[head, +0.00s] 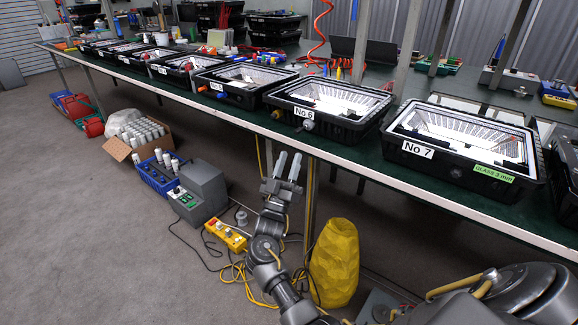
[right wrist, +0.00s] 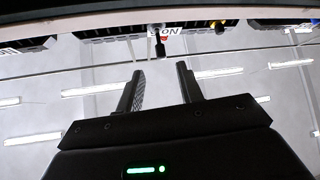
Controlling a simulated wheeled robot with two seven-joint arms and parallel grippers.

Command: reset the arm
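My right gripper (head: 289,156) is in front of the bench edge, below the housing marked No 6 (head: 330,105), with its fingers pointing up. Its two fingers are apart with nothing between them. In the right wrist view the same gripper (right wrist: 160,70) shows open and empty, with ceiling lights behind it and the bench edge (right wrist: 100,72) at the top. My left gripper is not in view.
A green-topped bench (head: 385,160) bears a row of black floodlight housings, including No 7 (head: 408,150). On the floor are a yellow bag (head: 335,262), a grey control box (head: 203,188), a yellow button box (head: 226,235), cables, a blue crate (head: 150,180) and a cardboard box (head: 120,150).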

